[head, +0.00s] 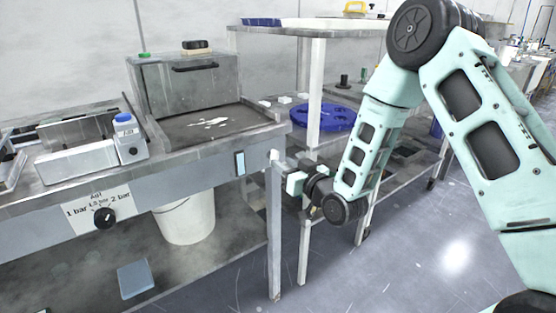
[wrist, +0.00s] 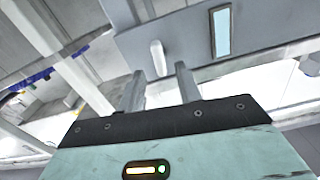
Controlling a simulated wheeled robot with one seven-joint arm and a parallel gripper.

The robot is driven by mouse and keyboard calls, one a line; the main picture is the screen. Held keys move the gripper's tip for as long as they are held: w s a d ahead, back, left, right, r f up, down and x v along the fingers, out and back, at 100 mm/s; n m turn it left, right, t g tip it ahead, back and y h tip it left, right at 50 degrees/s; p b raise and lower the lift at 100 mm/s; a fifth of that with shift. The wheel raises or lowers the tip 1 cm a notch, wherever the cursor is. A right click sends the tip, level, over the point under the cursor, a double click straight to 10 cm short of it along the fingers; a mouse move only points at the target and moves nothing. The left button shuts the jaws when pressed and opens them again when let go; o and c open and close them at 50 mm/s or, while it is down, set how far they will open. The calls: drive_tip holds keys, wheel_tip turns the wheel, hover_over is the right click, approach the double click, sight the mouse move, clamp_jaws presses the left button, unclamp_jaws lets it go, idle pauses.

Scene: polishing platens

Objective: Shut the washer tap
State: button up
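A pale rounded lever (wrist: 157,58) stands out from the grey bench front in the wrist view; I take it to be the washer tap, though no label on it is readable. In the head view a small pale piece (head: 273,156) at the bench's right end seems to be the same part. My gripper (wrist: 160,72) is open, its two fingers apart with the lever seen between and just beyond their tips. I cannot tell whether they touch it. In the head view my gripper (head: 281,170) is at the bench corner, its fingertips partly hard to make out.
A blue plate (head: 240,163) is on the bench front beside the lever. A pressure knob (head: 103,217) is further left. A white bucket (head: 187,222) stands under the bench. A shelf with a blue disc (head: 323,117) stands right. Floor (head: 440,255) at the right is clear.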

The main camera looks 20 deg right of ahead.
sight(277, 158)
drive_tip(key=shift+x, duration=1.9)
clamp_jaws()
